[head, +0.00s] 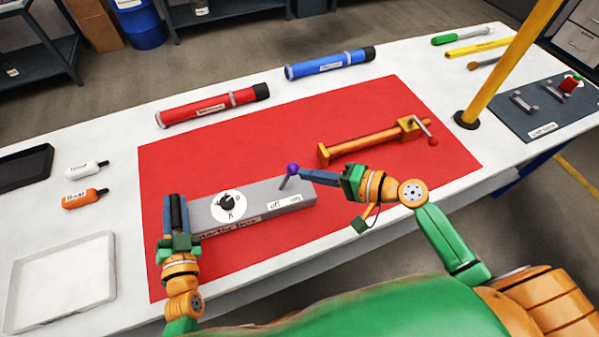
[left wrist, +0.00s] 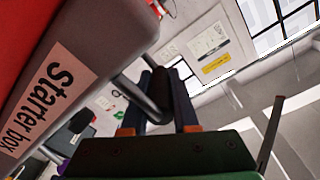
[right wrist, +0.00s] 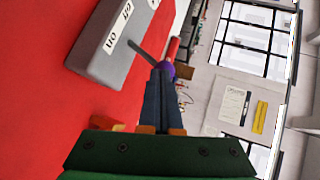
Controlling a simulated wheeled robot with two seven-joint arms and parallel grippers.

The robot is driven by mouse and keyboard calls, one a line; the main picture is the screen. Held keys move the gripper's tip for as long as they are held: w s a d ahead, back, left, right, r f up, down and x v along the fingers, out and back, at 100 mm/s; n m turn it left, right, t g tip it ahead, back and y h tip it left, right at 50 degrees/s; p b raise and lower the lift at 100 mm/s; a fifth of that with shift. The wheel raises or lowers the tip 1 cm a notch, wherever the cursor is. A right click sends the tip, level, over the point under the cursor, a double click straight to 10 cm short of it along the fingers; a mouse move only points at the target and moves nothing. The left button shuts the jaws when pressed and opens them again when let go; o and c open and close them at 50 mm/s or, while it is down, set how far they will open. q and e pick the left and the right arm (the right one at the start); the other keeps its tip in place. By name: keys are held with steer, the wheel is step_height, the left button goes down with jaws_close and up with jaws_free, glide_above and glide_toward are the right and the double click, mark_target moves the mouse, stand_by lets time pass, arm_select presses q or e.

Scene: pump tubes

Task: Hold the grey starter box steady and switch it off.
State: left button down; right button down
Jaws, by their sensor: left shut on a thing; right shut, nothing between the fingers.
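The grey starter box (head: 258,197) lies on the red mat, with a round white dial (head: 228,206) and "off" and "on" labels on its top. Its lever has a purple knob (head: 293,169) and leans right, toward the "on" side. My left gripper (head: 178,212) is shut on the dark bar handle at the box's left end; the handle (left wrist: 160,95) shows between the fingers in the left wrist view. My right gripper (head: 304,175) is shut and empty, its tips right at the knob (right wrist: 166,68). I cannot tell whether they touch.
An orange clamp-like tool (head: 370,142) with a crank lies behind my right gripper. A red tube (head: 212,106) and a blue tube (head: 330,63) lie behind the mat. A yellow post (head: 505,65) stands at the right. A white tray (head: 62,282) sits at the left.

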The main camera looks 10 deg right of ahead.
steer(key=shift+a+r+h, duration=0.25)
steer(key=shift+a+h, duration=0.05)
steer(key=shift+s+a+r+n+h, duration=0.1)
steer(key=shift+a+r+n+h, duration=0.3)
steer(key=shift+a+n, duration=0.15)
steer(key=shift+a+r, duration=0.25)
steer(key=shift+a, duration=0.35)
steer(key=a+n+h, duration=0.1)
steer(key=a+h, duration=0.1)
steer(key=a+n+h, duration=0.1)
steer(key=a+h, duration=0.1)
steer(key=shift+s+a+r+g, duration=0.2)
steer(key=shift+a+g, duration=0.2)
